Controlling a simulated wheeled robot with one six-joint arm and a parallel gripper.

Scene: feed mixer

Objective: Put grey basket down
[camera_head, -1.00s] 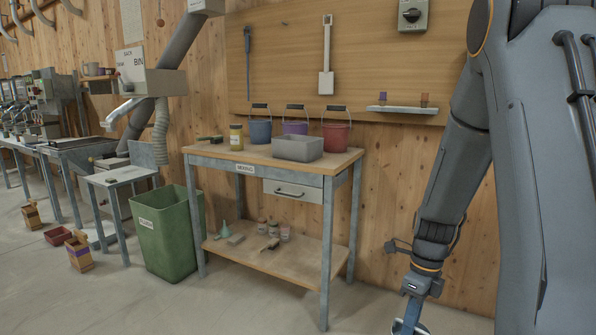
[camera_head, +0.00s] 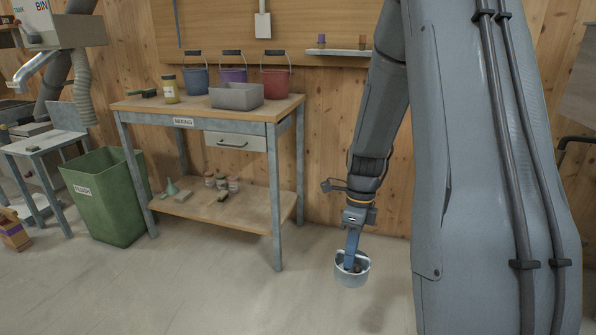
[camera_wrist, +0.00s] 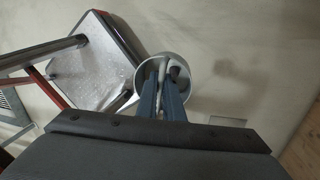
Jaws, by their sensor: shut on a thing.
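The grey basket (camera_head: 352,279) is a small, round, pale grey pail at the lower middle of the head view, right of the mixing table. My gripper (camera_head: 351,262) points down into its mouth and is shut on it. The basket appears upright above the floor; I cannot tell whether its bottom touches. In the wrist view the basket's round rim (camera_wrist: 189,70) surrounds my gripper's blue fingers (camera_wrist: 163,97), with a pale bar, perhaps its handle, between them.
The mixing table (camera_head: 285,112) holds a grey box (camera_head: 236,97), several buckets and a yellow jar (camera_head: 170,90). A green trash bin (camera_head: 108,205) stands left of it. The wrist view shows a square-topped stand (camera_wrist: 95,70) with reddish legs beside the basket. Floor in front is clear.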

